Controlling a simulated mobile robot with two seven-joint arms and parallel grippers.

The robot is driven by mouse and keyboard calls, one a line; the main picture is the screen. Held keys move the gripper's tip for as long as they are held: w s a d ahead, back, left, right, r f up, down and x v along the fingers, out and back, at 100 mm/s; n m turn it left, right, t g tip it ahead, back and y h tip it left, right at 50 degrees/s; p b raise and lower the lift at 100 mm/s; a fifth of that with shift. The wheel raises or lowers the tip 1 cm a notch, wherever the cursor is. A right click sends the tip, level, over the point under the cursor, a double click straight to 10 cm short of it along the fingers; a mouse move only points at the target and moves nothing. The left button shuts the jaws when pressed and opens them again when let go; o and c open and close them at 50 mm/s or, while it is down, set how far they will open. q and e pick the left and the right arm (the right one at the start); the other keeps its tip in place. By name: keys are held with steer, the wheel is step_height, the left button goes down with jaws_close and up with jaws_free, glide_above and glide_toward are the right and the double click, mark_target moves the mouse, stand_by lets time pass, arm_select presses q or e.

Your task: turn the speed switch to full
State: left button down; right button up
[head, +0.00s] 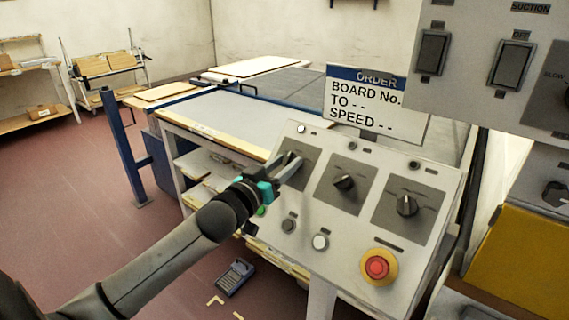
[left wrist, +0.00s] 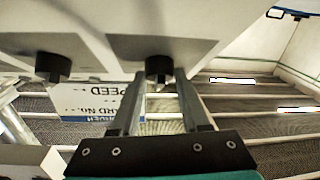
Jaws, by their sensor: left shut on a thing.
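A sloped grey control panel (head: 330,230) carries three rotary switches in a row on dark plates. The labels on them are too small to read, so I cannot tell by text which is the speed switch. My left gripper (head: 291,163) is at the left rotary switch, whose knob is mostly hidden by the fingers in the head view. In the left wrist view this knob (left wrist: 158,68) sits between the fingertips of the shut gripper (left wrist: 160,78). The middle switch (head: 344,182) and right switch (head: 407,205) are untouched by it. My right gripper is out of view.
A red emergency button (head: 377,267) and small push buttons sit lower on the panel. An order sign (head: 372,108) with blank board and speed values stands behind. Another switch box (head: 470,75) overhangs at upper right.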

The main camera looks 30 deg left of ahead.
arm_select(q)
steer(key=m+h+p, duration=0.1)
steer(key=m, duration=0.1)
steer(key=m+h+p, duration=0.1)
steer(key=m+h, duration=0.1)
steer(key=m+h+p, duration=0.1)
steer(key=shift+a+r+m+g, duration=0.15)
steer(key=shift+a+m+g, duration=0.2)
steer(key=shift+m+g, duration=0.05)
steer(key=shift+w+a+m+g+h, duration=0.1)
steer(key=shift+m+g+h, duration=0.2)
steer(key=shift+m+h, duration=0.8)
steer(key=m+h, duration=0.1)
steer(key=m+g, duration=0.1)
steer(key=m, duration=0.1)
steer(key=shift+w+a+r+m+g+h+p, duration=0.1)
steer(key=shift+a+m+g+h+p, duration=0.05)
steer(key=shift+m+g+h+p, duration=0.5)
steer(key=shift+m+g+h, duration=0.75)
steer(key=shift+m, duration=0.9)
steer(key=shift+g, duration=0.3)
steer(key=shift+c, duration=2)
jaws_free()
